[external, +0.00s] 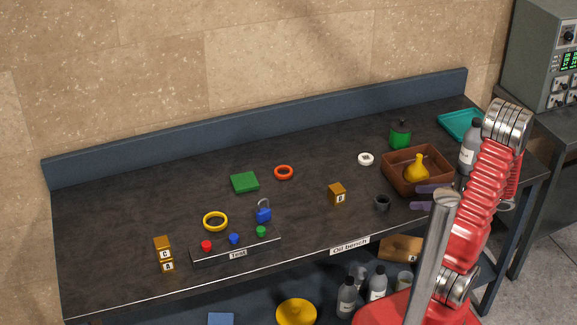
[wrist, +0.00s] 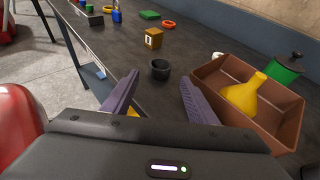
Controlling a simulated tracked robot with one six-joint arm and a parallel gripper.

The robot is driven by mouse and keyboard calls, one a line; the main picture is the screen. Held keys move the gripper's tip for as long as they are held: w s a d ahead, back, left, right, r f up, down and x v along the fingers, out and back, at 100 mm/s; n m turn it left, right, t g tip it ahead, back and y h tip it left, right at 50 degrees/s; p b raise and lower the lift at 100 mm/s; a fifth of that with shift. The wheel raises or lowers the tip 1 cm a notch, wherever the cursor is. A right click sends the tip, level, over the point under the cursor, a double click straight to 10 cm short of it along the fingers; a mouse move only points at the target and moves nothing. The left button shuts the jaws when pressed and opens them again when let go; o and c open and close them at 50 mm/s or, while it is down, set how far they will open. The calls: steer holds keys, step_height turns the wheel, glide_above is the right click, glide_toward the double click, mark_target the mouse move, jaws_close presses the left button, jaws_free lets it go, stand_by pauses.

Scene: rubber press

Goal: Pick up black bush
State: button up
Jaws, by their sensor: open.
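The black bush (external: 382,203) is a small dark ring-shaped cup standing upright on the dark bench top, left of the brown tray. In the wrist view the bush (wrist: 160,69) shows just beyond and between my two purple fingers, its open top facing up. My gripper (external: 416,197) is open and empty, to the right of the bush in the external view. Its fingertips (wrist: 159,79) point towards the bush with a gap on each side of it. I cannot tell the exact height of the fingers above the bench.
The brown tray (external: 391,178) with a yellow flask (external: 417,169) stands close beside my right finger in the wrist view. A wooden block (external: 337,194) sits left of the bush. A white ring (external: 366,159) and green pot (external: 400,136) are farther back. The bench's front edge is near.

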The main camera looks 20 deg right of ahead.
glide_toward(376, 199)
steer(key=shift+w+a, duration=0.25)
steer(key=shift+a, duration=0.3)
steer(key=shift+w+a, duration=0.2)
steer(key=shift+a, duration=0.3)
steer(key=shift+w+a, duration=0.1)
steer(key=shift+w, duration=0.05)
steer(key=shift+f+x, duration=0.2)
steer(key=shift+x, duration=0.75)
steer(key=shift+f+x, duration=0.15)
steer(key=shift+x, duration=0.75)
steer(key=shift+w+a+f, duration=0.25)
steer(key=shift+w+a, duration=0.15)
steer(key=shift+w, duration=0.1)
steer(key=shift+c, duration=0.5)
steer(key=c, duration=0.7)
steer(key=shift+r, duration=0.15)
